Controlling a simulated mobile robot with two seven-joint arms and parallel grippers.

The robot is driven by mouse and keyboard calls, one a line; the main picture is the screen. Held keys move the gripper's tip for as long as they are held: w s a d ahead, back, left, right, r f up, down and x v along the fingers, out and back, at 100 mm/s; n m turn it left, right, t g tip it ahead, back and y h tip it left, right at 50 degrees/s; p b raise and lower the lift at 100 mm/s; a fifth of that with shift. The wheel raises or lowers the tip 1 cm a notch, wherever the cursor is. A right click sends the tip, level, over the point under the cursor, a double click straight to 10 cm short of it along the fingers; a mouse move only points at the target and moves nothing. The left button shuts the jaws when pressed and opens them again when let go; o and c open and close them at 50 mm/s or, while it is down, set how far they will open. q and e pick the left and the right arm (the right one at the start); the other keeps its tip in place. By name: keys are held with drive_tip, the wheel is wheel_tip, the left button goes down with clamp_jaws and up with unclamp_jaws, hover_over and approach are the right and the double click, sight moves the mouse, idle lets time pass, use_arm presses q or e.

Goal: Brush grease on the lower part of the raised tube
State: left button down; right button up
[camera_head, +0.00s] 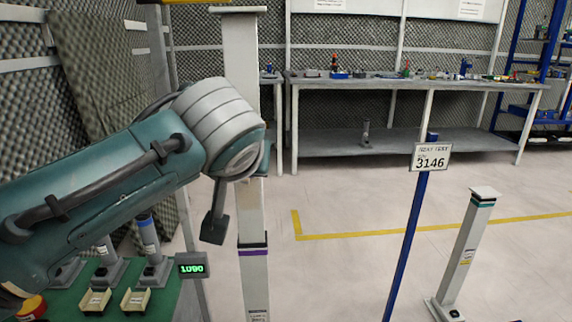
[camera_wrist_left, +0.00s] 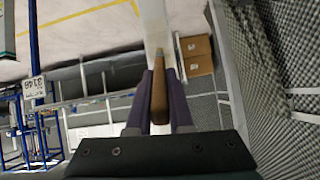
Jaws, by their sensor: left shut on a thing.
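A tall white square tube (camera_head: 253,210) stands upright in the middle of the head view, with a purple band low on it. My left arm crosses in front of its middle, hiding part of it. My left gripper (camera_wrist_left: 159,92) is shut on the brown wooden handle of a brush (camera_wrist_left: 158,100) in the left wrist view. The handle points toward a pale upright surface (camera_wrist_left: 154,25), apparently the tube. I cannot tell whether the brush tip touches it. My right gripper is not in view.
A green table (camera_head: 175,309) at lower left holds grey cylinders and a display (camera_head: 192,265). A blue post (camera_head: 406,240) with a "3146" sign and a shorter white tube (camera_head: 466,245) stand right. A workbench (camera_head: 420,83) lines the back. Open floor lies between.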

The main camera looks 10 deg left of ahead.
use_arm(q)
wheel_tip(320, 180, down, 8)
drive_tip(key=b, duration=0.5)
drive_tip(key=shift+b, duration=0.4)
drive_tip(key=shift+r, duration=0.1)
drive_tip(key=s+d+p, duration=0.1)
drive_tip(key=s+p, duration=0.3)
drive_tip(key=s, duration=0.1)
drive_tip(key=shift+s+d+p, duration=0.3)
drive_tip(key=shift+s+p, duration=0.1)
